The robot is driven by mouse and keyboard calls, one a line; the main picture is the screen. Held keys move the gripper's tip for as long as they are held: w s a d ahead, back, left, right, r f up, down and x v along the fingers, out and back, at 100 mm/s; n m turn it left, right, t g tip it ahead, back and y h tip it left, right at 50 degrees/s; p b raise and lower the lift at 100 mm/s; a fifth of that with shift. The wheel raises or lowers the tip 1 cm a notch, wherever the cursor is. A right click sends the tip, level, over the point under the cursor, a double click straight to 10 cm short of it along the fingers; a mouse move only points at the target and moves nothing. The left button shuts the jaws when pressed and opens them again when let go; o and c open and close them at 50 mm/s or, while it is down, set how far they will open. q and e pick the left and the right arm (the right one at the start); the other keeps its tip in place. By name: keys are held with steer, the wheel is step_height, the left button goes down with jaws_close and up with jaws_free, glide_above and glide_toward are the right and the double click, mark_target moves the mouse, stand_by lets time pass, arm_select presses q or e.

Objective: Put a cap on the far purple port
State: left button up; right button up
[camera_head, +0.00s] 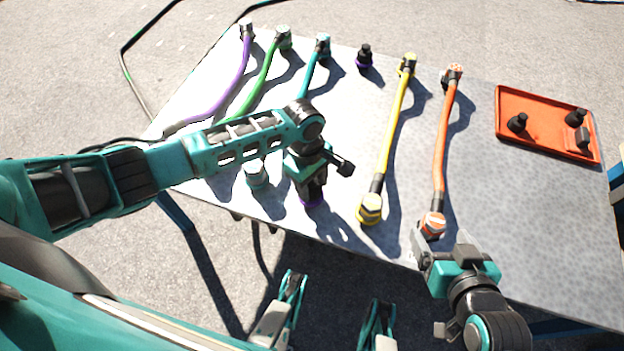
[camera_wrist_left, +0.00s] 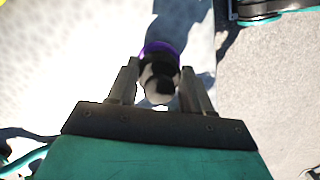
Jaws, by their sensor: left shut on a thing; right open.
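The far purple port (camera_head: 363,64) stands at the back of the table between the teal and yellow cables, with a black cap (camera_head: 365,50) upright on it. A near purple port (camera_head: 313,204) shows at the front edge, below my left gripper (camera_head: 312,190). My left gripper points down and is shut on a black cap (camera_wrist_left: 158,82). In the left wrist view a purple ring (camera_wrist_left: 160,47) shows at that cap's far end; whether the cap is fully seated is unclear. My right gripper (camera_head: 440,243) is open and empty beside the orange cable's near end (camera_head: 432,223).
An orange tray (camera_head: 545,108) at the right holds several black caps (camera_head: 517,122). Purple (camera_head: 235,83), green (camera_head: 262,80), teal (camera_head: 309,78), yellow (camera_head: 393,125) and orange (camera_head: 440,140) cables cross the table. My left arm hides some near ends. The table's right front is clear.

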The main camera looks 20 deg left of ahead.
arm_select(q)
steer(key=shift+f, duration=0.3)
steer(key=o, duration=1.2)
steer(key=shift+o, duration=0.2)
steer(key=r+p, duration=0.1)
steer(key=r, duration=0.3)
steer(key=r+p, duration=0.2)
steer(key=r, duration=0.2)
steer(key=a+r+p, duration=0.1)
steer(key=r+p, duration=0.1)
steer(key=r, duration=0.1)
steer(key=shift+w+a+r, duration=0.1)
steer(key=shift+w+r, duration=0.25)
steer(key=shift+r, duration=0.05)
steer(key=shift+a+r, duration=0.1)
steer(key=shift+r, duration=0.4)
